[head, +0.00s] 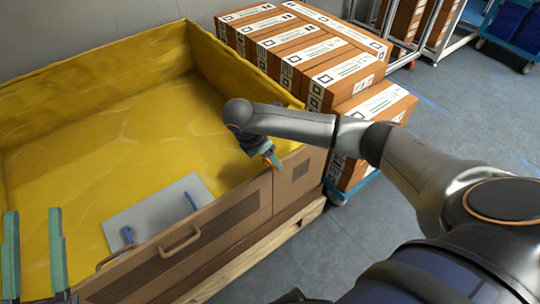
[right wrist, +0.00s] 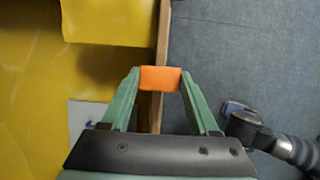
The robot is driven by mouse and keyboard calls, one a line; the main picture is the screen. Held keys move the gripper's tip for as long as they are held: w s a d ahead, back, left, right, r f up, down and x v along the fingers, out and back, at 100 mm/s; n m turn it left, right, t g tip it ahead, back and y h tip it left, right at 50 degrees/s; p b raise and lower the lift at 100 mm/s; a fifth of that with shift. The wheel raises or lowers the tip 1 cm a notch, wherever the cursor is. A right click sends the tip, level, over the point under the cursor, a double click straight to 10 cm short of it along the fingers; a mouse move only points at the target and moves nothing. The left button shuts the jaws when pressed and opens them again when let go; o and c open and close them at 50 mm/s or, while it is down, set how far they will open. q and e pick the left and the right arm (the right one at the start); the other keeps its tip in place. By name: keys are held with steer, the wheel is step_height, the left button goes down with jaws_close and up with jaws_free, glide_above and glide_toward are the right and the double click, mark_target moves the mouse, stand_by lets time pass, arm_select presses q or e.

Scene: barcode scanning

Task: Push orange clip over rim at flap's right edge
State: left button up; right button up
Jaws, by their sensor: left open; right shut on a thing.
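The orange clip (right wrist: 160,79) is held between the fingertips of my right gripper (right wrist: 160,77). In the right wrist view it lies across the line of the crate's thin brown rim (right wrist: 163,30); I cannot tell whether it touches the rim. In the head view only a bit of the clip (head: 275,162) shows below the right gripper (head: 268,155), at the rim near the right edge of the brown front flap (head: 225,222). My left gripper (head: 33,212) is open and empty at the lower left, over the crate's yellow inside.
The large crate has a yellow liner (head: 120,120). A grey sheet (head: 155,205) with two blue pieces lies inside by the front. Handles (head: 180,243) sit on the flap. Stacked brown boxes (head: 300,45) stand behind to the right. Open floor (head: 450,115) lies right of them.

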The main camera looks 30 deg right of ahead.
steer(key=shift+f, duration=0.25)
steer(key=shift+f+b, duration=0.35)
steer(key=shift+b, duration=0.05)
steer(key=shift+f, duration=0.35)
steer(key=shift+f+b, duration=0.3)
steer(key=shift+b, duration=0.15)
arm_select(q)
steer(key=s+r+m+h, duration=0.4)
steer(key=r+h, duration=0.1)
steer(key=shift+s+d, duration=0.2)
steer(key=shift+d, duration=0.15)
arm_select(e)
steer(key=shift+f, duration=0.15)
arm_select(q)
steer(key=shift+w, duration=0.1)
arm_select(e)
steer(key=o, duration=1.4)
